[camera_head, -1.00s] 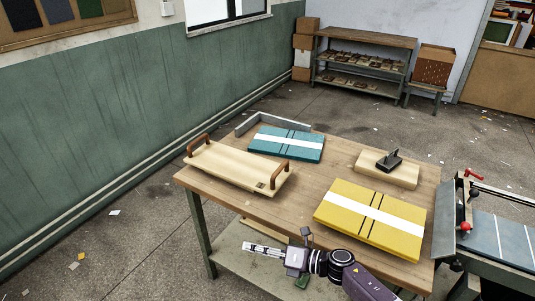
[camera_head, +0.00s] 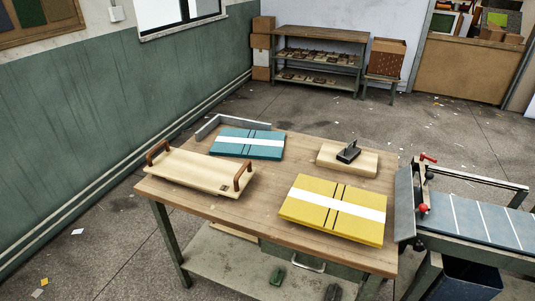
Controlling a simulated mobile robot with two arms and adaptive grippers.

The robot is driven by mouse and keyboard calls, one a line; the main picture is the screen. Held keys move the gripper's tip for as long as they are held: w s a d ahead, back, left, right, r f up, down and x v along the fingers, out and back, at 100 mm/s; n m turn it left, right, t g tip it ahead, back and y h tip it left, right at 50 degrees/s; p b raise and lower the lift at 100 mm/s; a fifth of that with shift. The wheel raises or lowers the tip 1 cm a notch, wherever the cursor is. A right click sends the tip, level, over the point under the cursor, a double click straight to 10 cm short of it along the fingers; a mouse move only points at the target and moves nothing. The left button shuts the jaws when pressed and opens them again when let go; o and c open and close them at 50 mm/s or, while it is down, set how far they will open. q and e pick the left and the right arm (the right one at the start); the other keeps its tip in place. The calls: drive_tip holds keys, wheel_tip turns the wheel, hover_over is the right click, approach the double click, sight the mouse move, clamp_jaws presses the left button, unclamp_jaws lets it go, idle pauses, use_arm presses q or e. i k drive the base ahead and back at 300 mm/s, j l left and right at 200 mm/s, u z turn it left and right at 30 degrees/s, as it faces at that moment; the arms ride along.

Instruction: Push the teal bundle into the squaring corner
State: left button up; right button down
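The teal bundle (camera_head: 268,152), with a white band and two dark straps, lies flat at the far left of the wooden table (camera_head: 225,208). The squaring corner (camera_head: 203,128) is a grey metal angle at the table's far left corner, behind and to the left of the bundle. The bundle sits close to it; whether they touch is unclear. A yellow bundle (camera_head: 358,221) with a white band and dark straps lies at the front right of the table. Neither of my grippers shows in the head view.
A wooden tray with two brown handles (camera_head: 196,174) lies at the table's left, near the teal bundle. A wooden block with a black tool (camera_head: 336,159) stands at the back right. A feeder with a blue bed (camera_head: 480,220) adjoins the right edge. The table's middle is clear.

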sight(262, 145)
drive_tip(key=i+j+z, duration=0.15)
drive_tip(key=z, duration=0.25)
drive_tip(key=j+z, duration=0.4)
drive_tip(key=i+j+z, duration=0.1)
drive_tip(key=j+z, duration=0.55)
drive_tip(key=z, duration=0.2)
drive_tip(key=j+z, duration=0.4)
drive_tip(key=k+l, duration=0.05)
drive_tip(key=l, duration=0.05)
